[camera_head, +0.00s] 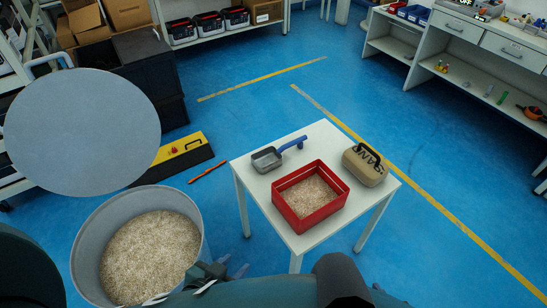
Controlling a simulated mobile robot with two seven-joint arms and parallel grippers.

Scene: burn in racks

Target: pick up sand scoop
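The sand scoop (268,160) lies on the white table (250,180), near its back left. It has a grey metal pan and a blue handle (292,144) pointing to the back right. My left gripper (233,268) is low in the picture, beside the right rim of the grey sand bin, well apart from the scoop. Its fingers look spread and empty. My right gripper cannot be made out.
A red box (284,208) of sand and a tan sand container (366,166) with a black handle share the table. A grey bin (84,250) of sand stands left, below a round grey lid (82,130). Blue floor is clear behind the table.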

